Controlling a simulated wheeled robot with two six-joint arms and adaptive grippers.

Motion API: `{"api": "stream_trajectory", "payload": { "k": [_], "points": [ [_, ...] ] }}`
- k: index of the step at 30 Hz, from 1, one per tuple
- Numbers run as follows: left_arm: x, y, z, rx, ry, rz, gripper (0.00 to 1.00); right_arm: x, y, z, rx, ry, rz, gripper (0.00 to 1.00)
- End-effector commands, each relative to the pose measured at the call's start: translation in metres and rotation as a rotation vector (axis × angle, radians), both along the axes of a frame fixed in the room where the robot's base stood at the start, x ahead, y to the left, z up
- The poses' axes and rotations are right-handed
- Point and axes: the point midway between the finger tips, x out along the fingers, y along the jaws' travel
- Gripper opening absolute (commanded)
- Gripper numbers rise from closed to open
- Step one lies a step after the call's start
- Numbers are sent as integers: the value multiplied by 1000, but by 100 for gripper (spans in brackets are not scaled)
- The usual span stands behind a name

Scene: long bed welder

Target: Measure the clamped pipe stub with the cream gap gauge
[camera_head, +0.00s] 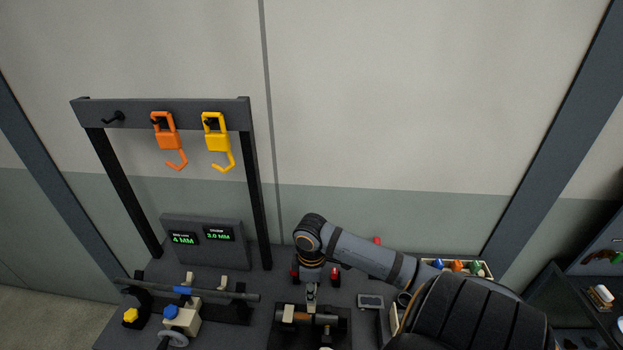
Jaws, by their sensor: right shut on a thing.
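My right gripper (311,291) reaches down over a dark clamp fixture (338,335) at the bottom middle of the head view. It is shut on a small pale piece that looks like the cream gap gauge (311,301), mostly hidden by the fingers. The pipe stub (302,317), copper-brown, lies level in the fixture between a cream block (288,313) and a dark cylinder. The pale piece is right above or at the stub; I cannot tell whether they touch. My left gripper is not in view.
A display panel (203,240) reads 4 MM and 2.0 MM. Orange (167,140) and yellow (217,142) hooks hang from a rack. A long rod welder setup (190,292) stands left. A small grey device (370,301) and a bin of coloured parts (484,268) are right.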

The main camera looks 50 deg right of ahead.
Motion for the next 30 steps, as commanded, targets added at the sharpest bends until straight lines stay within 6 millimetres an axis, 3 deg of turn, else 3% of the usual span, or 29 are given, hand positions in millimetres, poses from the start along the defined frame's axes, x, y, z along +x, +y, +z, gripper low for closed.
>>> {"api": "stream_trajectory", "payload": {
  "k": [6,16,30],
  "points": [
    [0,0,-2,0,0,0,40,0,0,17,-2,0,2,0],
    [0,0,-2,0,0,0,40,0,0,18,-1,0,-25,0],
    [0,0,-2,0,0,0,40,0,-1,38,-2,-2,-951,0]
  ]
}}
